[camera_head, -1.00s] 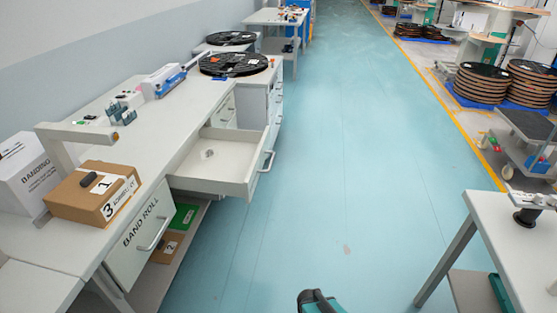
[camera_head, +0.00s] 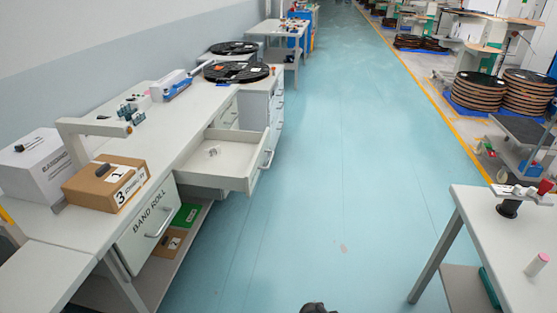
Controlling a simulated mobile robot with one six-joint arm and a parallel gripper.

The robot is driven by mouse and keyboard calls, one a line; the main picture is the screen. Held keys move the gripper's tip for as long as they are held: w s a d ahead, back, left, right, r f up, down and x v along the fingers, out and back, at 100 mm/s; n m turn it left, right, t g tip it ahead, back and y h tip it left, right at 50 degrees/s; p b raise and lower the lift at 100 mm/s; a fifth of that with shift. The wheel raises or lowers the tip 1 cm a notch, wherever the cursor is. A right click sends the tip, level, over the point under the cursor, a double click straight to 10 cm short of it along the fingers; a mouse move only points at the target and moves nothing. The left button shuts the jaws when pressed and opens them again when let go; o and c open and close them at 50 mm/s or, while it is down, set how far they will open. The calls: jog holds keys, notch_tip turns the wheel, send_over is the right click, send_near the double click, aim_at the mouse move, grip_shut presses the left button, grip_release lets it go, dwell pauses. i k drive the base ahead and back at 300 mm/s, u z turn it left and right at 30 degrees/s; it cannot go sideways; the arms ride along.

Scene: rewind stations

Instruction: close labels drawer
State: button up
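A pale drawer (camera_head: 205,168) stands pulled out of the left workbench (camera_head: 187,120) into the aisle, with a small whitish item (camera_head: 214,151) lying inside. Its front carries a bar handle (camera_head: 266,159) and faces the aisle; I cannot read any label on it, so I cannot confirm it is the labels drawer. A nearer drawer front (camera_head: 147,226) marked BAND ROLL is shut. My gripper's fingers are not in view; only a small dark part, probably of my arm, shows at the bottom edge, well apart from the open drawer.
A cardboard box (camera_head: 106,184) and a white box (camera_head: 38,166) sit on the bench's near end. Black reels (camera_head: 236,72) lie at its far end. A grey table (camera_head: 500,245) stands at the right. The blue aisle floor (camera_head: 320,190) between is clear.

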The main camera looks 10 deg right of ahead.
aim_at(238, 166)
jog(key=z, duration=0.05)
jog(key=k, duration=0.5)
jog(key=u, duration=0.3)
jog(key=i, duration=0.9)
jog(key=u, duration=0.9)
